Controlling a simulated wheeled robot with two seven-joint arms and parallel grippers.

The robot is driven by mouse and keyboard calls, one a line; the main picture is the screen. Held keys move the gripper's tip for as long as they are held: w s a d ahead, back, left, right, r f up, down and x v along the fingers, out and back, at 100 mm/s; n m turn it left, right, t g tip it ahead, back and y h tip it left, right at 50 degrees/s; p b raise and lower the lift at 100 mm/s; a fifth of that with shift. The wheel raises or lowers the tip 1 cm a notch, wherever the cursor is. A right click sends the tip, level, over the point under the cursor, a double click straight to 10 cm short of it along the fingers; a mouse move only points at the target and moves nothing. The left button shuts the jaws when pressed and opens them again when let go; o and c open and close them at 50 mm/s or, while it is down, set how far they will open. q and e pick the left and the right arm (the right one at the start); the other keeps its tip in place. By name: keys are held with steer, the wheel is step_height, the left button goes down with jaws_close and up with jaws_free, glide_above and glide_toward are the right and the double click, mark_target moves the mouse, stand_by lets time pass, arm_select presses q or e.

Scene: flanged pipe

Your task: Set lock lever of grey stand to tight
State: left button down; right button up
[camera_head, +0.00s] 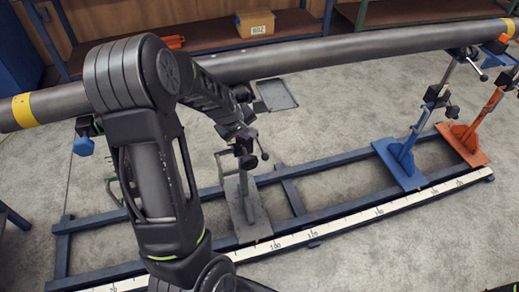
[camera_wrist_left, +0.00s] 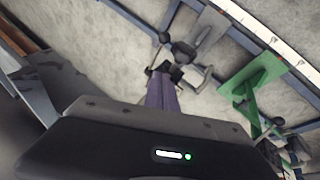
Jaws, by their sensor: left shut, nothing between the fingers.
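The grey stand (camera_head: 243,205) stands on the blue floor frame under the pipe (camera_head: 300,62), left of the blue stand. A black ball-ended lever (camera_head: 264,156) shows at its upper part, just below my left gripper; its exact setting cannot be told. In the left wrist view the grey stand (camera_wrist_left: 207,32) is seen from above, with dark knobs (camera_wrist_left: 163,37) near the fingertips. My left gripper (camera_wrist_left: 163,90) is shut and empty, close beside the stand's clamp parts; contact cannot be told. My right gripper is not in view.
A green stand (camera_wrist_left: 255,75) is near the gripper, mostly hidden in the head view. The blue stand (camera_head: 400,165) and orange stand (camera_head: 464,145) are to the right. A white scale (camera_head: 330,227) runs along the frame.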

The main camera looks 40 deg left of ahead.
arm_select(q)
steer(key=b, duration=0.1)
glide_toward(260, 146)
steer(key=shift+s+f, duration=0.45)
steer(key=shift+s, duration=0.1)
steer(key=d+f, duration=0.2)
steer(key=shift+w+f, duration=0.35)
steer(key=shift+w, duration=0.05)
steer(key=shift+d+f, duration=0.25)
steer(key=shift+f, duration=0.15)
steer(key=shift+f, duration=0.1)
steer(key=shift+s+d+f+b, duration=0.1)
steer(key=shift+d+f+b, duration=0.2)
steer(key=shift+f+b, duration=0.45)
